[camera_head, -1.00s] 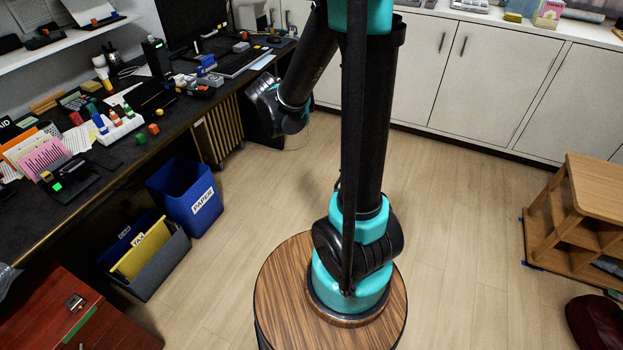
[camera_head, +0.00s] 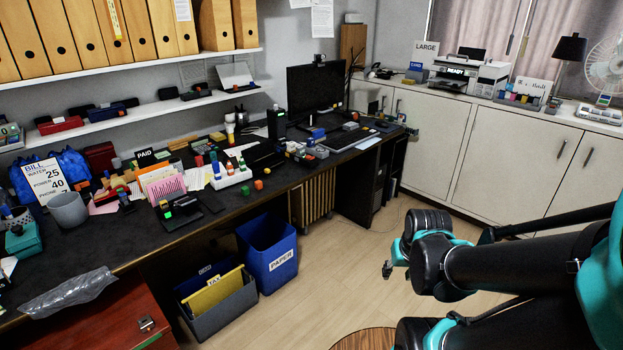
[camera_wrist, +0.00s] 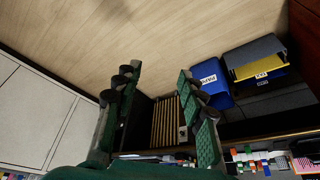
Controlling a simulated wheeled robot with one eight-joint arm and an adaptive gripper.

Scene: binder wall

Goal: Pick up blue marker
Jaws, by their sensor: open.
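A small blue upright item that looks like the blue marker (camera_head: 215,168) stands in a white holder (camera_head: 232,179) on the dark desk in the head view, with other coloured items beside it. My gripper (camera_head: 388,269) is in front of the cabinets, well to the right of the desk items and apart from them. In the wrist view my gripper (camera_wrist: 160,76) has its two fingers spread apart with nothing between them. Small coloured items show at that view's lower right, too small to tell the blue marker among them.
The dark desk (camera_head: 110,236) runs along the left wall under shelves of binders. A blue paper bin (camera_head: 270,262) and a grey bin (camera_head: 222,310) stand below its front edge. A monitor (camera_head: 316,92) is at its far end. Wood floor is clear between desk and cabinets.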

